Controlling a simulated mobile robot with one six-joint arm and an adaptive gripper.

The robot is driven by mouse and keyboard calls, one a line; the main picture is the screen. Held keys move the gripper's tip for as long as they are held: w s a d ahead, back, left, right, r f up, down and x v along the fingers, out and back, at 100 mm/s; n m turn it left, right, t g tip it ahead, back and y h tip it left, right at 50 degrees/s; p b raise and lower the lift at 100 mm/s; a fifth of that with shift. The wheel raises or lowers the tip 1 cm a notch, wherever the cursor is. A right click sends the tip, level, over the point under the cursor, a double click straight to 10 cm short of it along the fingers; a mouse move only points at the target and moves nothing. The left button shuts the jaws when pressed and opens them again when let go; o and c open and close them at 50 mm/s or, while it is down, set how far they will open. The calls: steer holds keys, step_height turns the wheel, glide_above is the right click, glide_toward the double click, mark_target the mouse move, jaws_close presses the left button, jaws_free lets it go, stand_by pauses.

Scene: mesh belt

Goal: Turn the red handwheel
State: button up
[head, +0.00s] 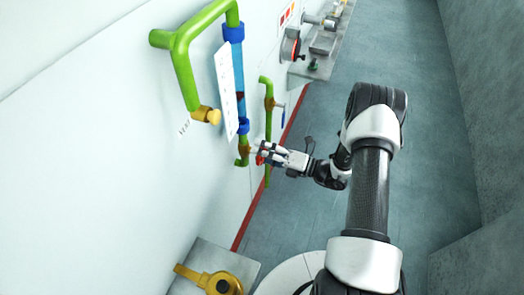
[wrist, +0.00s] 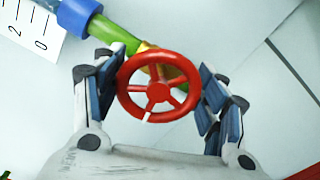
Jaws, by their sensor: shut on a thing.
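The red handwheel (wrist: 137,88) has a round rim with spokes and a white mark at the lower edge of its rim. In the wrist view it sits between the two fingers of my gripper (wrist: 158,88), which are shut on its rim from the left and right. In the head view my gripper (head: 265,153) reaches the wall pipes, and only a small red part of the handwheel (head: 259,160) shows beside the fingers. Behind the wheel is a brass fitting on a green pipe (wrist: 115,35).
A blue-banded sight tube (head: 239,75) with a white scale card (head: 226,90) stands above the wheel. Another green pipe (head: 268,125) with a blue-handled valve is close to my gripper's right. A yellow valve (head: 222,284) is at lower left. The grey floor (head: 400,50) is open on the right.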

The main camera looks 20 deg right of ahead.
stand_by(0.4)
steer(key=o, duration=1.1)
steer(key=v, duration=1.2)
steer(key=shift+r, duration=0.1)
